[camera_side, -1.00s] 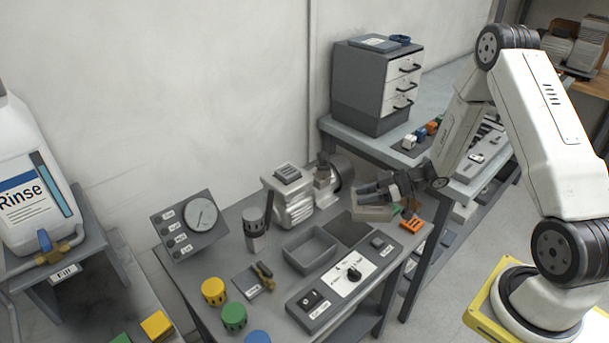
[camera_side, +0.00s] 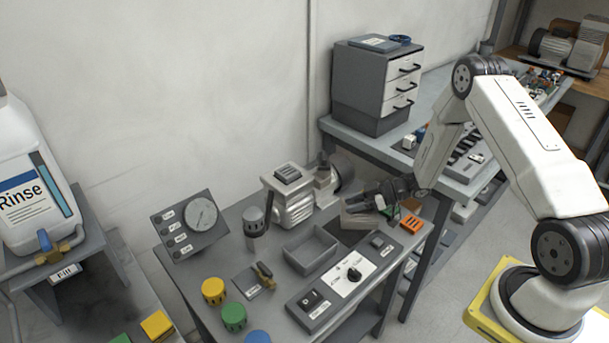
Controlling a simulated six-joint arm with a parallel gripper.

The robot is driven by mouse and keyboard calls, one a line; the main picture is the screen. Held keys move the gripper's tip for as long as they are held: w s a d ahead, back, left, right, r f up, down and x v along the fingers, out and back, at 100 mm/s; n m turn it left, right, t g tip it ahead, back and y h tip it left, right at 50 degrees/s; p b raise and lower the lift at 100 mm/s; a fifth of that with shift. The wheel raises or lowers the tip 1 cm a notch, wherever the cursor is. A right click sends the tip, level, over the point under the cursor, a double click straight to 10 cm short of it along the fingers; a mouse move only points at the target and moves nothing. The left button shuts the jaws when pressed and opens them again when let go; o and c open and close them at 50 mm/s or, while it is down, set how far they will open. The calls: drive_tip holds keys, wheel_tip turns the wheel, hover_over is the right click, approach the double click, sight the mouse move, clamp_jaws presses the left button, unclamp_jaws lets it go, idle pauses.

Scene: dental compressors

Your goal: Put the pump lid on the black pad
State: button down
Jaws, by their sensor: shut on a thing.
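My gripper (camera_side: 366,199) is shut on the pump lid (camera_side: 356,219), a grey, shallow box-like piece. The lid is over the far part of the black pad (camera_side: 349,238), a dark flat square on the grey workbench. The near part of the pad shows bare, and the lid hides the rest. I cannot tell whether the lid touches the pad or hangs just above it.
The pump (camera_side: 293,199) stands behind and left of the pad. An empty grey tray (camera_side: 289,257) is left of the pad, and a switch panel (camera_side: 351,274) is in front. An orange block (camera_side: 411,224) sits at the bench's right.

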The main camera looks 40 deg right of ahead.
drive_tip(key=shift+f, duration=0.85)
drive_tip(key=shift+f, duration=0.6)
drive_tip(key=shift+c, duration=1.8)
unclamp_jaws()
drive_tip(key=shift+r, duration=0.1)
drive_tip(key=shift+d+r, duration=0.1)
drive_tip(key=shift+r, duration=0.5)
drive_tip(key=v, duration=1.1)
drive_tip(key=shift+s+d, duration=0.3)
drive_tip(key=shift+s, duration=0.05)
